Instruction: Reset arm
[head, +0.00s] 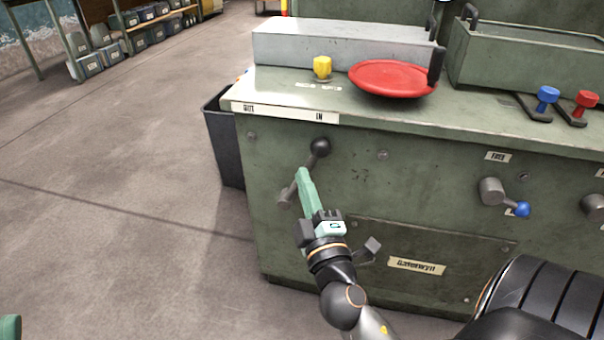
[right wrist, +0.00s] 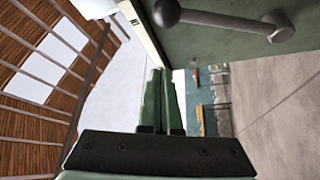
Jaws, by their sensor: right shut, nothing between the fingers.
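A lever with a black ball knob (head: 320,147) is on the front of the green machine (head: 390,170). Its grey shaft slants from lower left up to the knob at upper right. A label strip (head: 285,112) above reads what looks like "OUT" at left and "IN" at right. My right gripper (head: 303,175) is shut and empty, its green fingers in front of the lever's shaft in the head view. In the right wrist view the knob (right wrist: 166,12) is above the fingers (right wrist: 160,85), apart from them. A green piece, probably my left gripper (head: 9,328), shows at the lower left edge.
A second lever with a blue knob (head: 522,209) is at the right, under a small label. A red round dish (head: 392,78) and a yellow knob (head: 322,67) are on the machine's top. A dark bin (head: 224,135) stands at its left side. The floor at left is clear.

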